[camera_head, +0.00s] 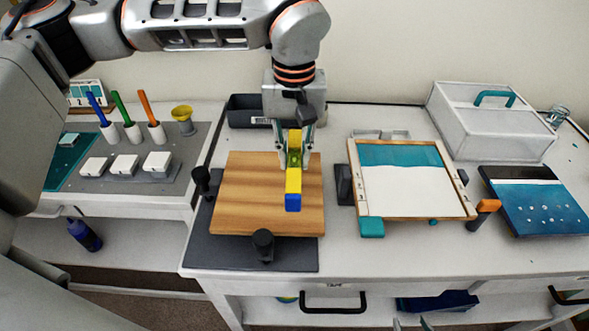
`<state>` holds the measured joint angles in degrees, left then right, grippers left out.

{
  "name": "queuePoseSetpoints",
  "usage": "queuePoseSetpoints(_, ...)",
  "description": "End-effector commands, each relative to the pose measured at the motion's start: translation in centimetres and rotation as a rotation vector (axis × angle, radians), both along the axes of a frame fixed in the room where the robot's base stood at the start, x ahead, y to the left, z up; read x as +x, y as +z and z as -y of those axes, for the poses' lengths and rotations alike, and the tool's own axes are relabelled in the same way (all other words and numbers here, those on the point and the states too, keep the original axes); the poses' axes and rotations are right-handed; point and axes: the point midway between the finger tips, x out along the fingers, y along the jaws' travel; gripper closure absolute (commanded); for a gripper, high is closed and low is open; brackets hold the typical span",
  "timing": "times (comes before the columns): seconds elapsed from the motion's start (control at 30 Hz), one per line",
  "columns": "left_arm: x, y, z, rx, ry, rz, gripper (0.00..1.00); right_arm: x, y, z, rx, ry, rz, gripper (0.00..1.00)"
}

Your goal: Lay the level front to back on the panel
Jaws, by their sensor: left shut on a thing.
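The fingers hide part of the bar. I cannot tell whether the level touches the panel. My right gripper is not in view.
The panel lies on a dark base (220,255) with black knobs (263,243) at its left and front. A framed screen (410,180) and a blue panel (537,200) lie right. A dark bin (245,112) stands behind. White blocks (125,165) and upright colored tools stand left.

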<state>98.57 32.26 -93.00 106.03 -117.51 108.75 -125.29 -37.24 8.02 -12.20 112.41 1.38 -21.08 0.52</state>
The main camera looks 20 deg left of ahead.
Motion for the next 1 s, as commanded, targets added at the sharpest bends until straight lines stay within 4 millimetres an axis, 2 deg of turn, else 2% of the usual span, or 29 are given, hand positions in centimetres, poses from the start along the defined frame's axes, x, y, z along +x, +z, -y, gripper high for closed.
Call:
queuePoseSetpoints(0.17,0.0,-1.2,0.0,0.000,-0.001,0.000,1.00,0.2,0.3,0.0,0.001,0.000,0.005,0.60)
queuePoseSetpoints(0.4,0.0,-4.3,0.0,-0.001,0.000,-0.001,1.00,0.2,0.4,0.0,0.001,0.000,0.005,0.60)
queuePoseSetpoints(0.77,0.0,-4.7,0.0,-0.001,-0.001,0.001,1.00,0.1,0.0,0.0,0.000,-0.001,0.002,0.60)
queuePoseSetpoints(0.8,0.0,-4.7,0.0,-0.001,-0.001,0.001,0.73,0.1,0.0,0.0,0.000,-0.001,0.001,0.60)
queuePoseSetpoints(0.83,0.0,-4.7,0.0,-0.001,-0.001,0.001,0.66,0.1,0.0,0.0,-0.001,-0.001,0.000,0.60)
queuePoseSetpoints(1.0,0.0,-4.6,0.0,-0.001,-0.001,0.001,0.64,0.0,0.0,0.0,0.000,0.000,-0.001,0.60)
